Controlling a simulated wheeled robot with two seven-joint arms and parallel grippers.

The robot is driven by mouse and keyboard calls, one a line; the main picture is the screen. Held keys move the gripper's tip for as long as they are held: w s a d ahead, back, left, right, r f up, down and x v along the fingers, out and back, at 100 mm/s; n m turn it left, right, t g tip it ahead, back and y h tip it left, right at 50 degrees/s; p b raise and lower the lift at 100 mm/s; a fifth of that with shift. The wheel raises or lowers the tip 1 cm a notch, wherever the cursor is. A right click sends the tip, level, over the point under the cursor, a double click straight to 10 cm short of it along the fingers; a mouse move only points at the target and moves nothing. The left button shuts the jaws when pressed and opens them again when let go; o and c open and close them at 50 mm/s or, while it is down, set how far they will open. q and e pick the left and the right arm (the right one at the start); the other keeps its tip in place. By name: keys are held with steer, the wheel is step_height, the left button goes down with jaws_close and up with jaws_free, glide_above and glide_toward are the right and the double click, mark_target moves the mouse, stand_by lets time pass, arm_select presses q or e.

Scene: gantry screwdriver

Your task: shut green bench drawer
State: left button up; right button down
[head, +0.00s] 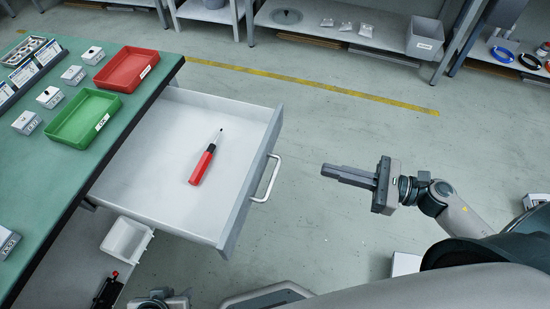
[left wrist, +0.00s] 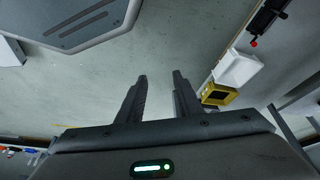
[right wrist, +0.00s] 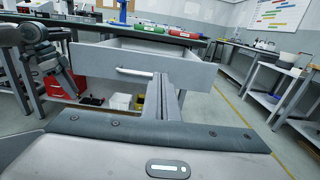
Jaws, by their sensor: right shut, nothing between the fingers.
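The bench drawer (head: 172,145) is pulled far out from under the green-topped bench (head: 165,62). It holds a red screwdriver (head: 202,165) with a dark tip. Its metal bar handle (head: 268,180) is on the front panel, also seen in the right wrist view (right wrist: 135,73). My right gripper (head: 325,172) is shut and empty, to the right of the handle and apart from it, fingers pointing toward the drawer front. My left gripper (left wrist: 160,76) is open and empty in the left wrist view. In the head view only part of it shows at the bottom edge, below the drawer.
A red bin (head: 126,69), a green bin (head: 84,119) and several small boxes stand on the bench. A white bin (head: 127,240) is below the drawer.

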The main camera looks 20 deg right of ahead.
mark_target(264, 153)
steer(key=shift+w+a, duration=0.1)
steer(key=shift+a, duration=0.05)
